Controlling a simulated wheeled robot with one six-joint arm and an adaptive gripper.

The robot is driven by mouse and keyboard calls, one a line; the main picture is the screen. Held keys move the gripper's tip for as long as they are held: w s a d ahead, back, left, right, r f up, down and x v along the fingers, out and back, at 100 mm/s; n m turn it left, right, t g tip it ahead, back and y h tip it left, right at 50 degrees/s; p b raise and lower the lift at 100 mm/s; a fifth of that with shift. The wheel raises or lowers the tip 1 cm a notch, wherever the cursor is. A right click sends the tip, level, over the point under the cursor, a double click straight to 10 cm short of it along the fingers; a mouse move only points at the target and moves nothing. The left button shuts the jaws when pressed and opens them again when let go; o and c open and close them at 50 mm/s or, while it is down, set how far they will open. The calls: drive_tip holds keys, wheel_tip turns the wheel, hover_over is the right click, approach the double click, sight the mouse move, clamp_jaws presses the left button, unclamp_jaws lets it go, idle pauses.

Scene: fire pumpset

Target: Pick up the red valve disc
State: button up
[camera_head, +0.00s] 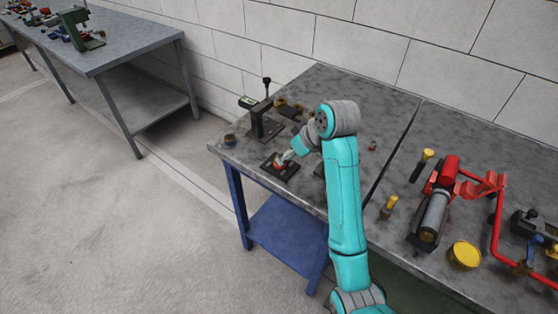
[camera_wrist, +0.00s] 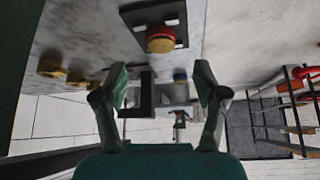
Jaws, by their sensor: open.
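The red valve disc (camera_wrist: 160,33) shows in the wrist view as a red ring with a round brass-coloured part against it. It sits on a dark square plate (camera_wrist: 137,15). In the head view the dark plate (camera_head: 270,162) lies near the left front edge of the workbench, and the disc on it is mostly hidden by my gripper (camera_head: 286,156). In the wrist view my gripper (camera_wrist: 161,88) has its two fingers wide apart with nothing between them. The disc appears beyond the fingertips, apart from them.
A dark stand with a lever (camera_head: 264,124) is behind the plate, with brass parts (camera_head: 290,106) beside it. A red and grey extinguisher-like cylinder (camera_head: 437,203), a yellow cap (camera_head: 464,255) and red pipework (camera_head: 495,222) lie at the right. Another bench (camera_head: 125,45) stands far left.

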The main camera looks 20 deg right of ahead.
drive_tip(key=shift+x, duration=3.55)
drive_tip(key=shift+w+a+r, duration=0.1)
clamp_jaws()
